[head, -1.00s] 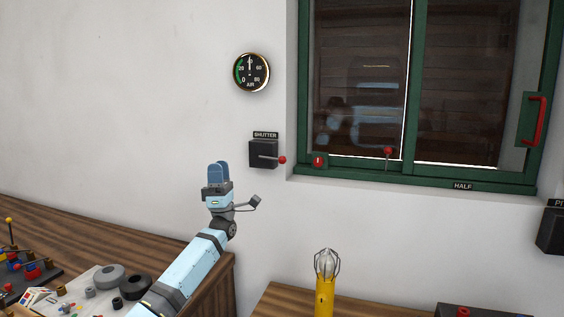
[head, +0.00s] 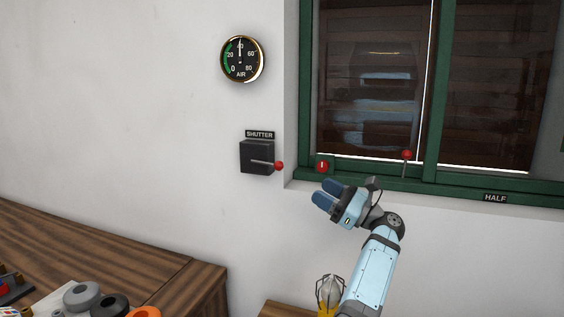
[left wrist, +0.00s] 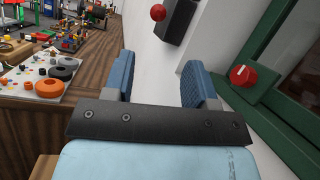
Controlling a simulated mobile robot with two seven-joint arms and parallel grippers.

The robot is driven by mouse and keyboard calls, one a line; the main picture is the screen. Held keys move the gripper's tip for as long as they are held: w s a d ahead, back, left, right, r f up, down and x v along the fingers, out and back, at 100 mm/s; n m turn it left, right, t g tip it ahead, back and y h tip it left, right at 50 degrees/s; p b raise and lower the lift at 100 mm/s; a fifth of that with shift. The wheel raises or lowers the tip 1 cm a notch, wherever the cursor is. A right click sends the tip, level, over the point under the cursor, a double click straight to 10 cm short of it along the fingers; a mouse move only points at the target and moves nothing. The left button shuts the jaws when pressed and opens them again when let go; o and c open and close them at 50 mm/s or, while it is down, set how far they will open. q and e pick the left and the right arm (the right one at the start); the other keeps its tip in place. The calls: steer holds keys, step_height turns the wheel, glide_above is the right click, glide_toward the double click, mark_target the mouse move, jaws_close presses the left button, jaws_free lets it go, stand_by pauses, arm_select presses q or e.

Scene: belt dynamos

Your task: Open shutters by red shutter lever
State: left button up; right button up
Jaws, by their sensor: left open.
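The shutter lever (head: 279,166) has a red ball on a thin metal rod and sticks out to the right from a black box (head: 256,157) labelled SHUTTER on the white wall. In the left wrist view the red ball (left wrist: 158,13) shows at the top, beyond my fingers. My left gripper (head: 325,194) is open and empty, below and to the right of the lever, in front of the window sill. Its two blue fingers are apart in the left wrist view (left wrist: 158,80), with nothing between them. The window (head: 380,90) shows dark slats behind its glass. My right gripper is not in view.
The green window frame (head: 460,190) carries a red knob (head: 323,166) and another red-balled lever (head: 406,155), close to my left gripper. An air gauge (head: 242,60) hangs above the box. A caged lamp (head: 330,290) stands below my arm. A wooden bench (head: 150,262) fills the lower left.

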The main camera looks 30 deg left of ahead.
mark_target(282, 164)
arm_select(q)
steer(key=p+x, duration=0.3)
steer(key=x, duration=0.9)
steer(key=shift+s+a+r, duration=0.2)
steer(key=shift+a+r, duration=0.15)
steer(key=shift+a, duration=0.3)
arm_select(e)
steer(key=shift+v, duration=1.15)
arm_select(q)
steer(key=c, duration=0.9)
jaws_close()
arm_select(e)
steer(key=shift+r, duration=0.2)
